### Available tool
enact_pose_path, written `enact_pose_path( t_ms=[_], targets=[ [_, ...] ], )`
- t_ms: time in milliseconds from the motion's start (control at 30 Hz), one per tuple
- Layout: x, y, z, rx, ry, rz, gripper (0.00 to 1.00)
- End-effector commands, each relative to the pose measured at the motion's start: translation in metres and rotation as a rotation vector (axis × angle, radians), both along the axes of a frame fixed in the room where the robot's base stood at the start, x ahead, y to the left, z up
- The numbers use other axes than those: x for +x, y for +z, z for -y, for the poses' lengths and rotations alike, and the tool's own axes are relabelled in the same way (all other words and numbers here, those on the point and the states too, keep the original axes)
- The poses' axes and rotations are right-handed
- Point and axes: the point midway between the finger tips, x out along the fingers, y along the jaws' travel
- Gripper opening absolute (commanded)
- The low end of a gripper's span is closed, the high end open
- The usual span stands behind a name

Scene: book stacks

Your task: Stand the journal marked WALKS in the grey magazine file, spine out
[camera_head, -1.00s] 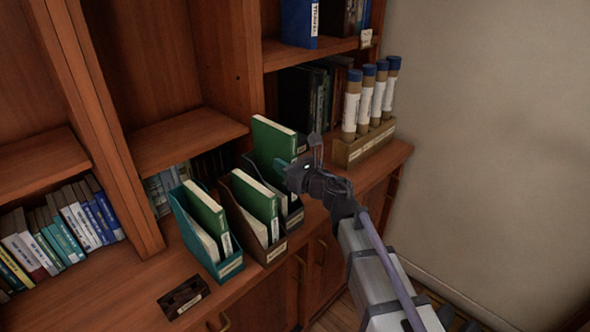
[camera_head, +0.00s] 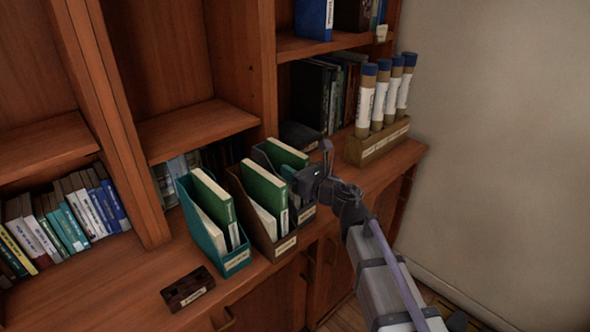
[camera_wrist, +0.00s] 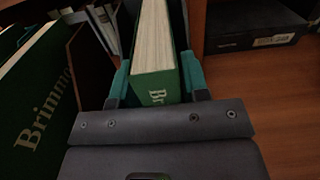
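Three magazine files stand in a row in the head view: teal (camera_head: 206,240), brown (camera_head: 268,240) and grey (camera_head: 306,215). A green journal (camera_head: 286,156) stands upright in the grey file, its top above the rim. My gripper (camera_head: 304,180) is at its near edge, and the teal-padded fingers (camera_wrist: 156,82) flank the journal (camera_wrist: 155,60) in the wrist view. They appear closed on its sides. Part of a title, "Br", shows on the edge facing me; WALKS is not readable. The grey file's lower part is partly hidden by my gripper.
Green journals stand in the teal (camera_head: 213,195) and brown (camera_head: 266,185) files. A rack of blue-capped tubes (camera_head: 380,145) stands to the right. A dark box (camera_head: 300,136) lies behind the grey file. A small dark label block (camera_head: 187,289) is at the front.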

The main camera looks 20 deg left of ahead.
Motion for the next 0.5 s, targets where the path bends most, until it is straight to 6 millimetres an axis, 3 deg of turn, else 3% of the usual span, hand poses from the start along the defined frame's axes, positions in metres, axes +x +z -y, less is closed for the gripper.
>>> enact_pose_path(
  t_ms=[100,500],
  targets=[
    [0.0006,-0.0001,0.0003,0.0,-0.002,0.0,0.53],
    [0.0007,-0.0003,0.0005,0.0,-0.002,0.001,0.53]
  ],
)
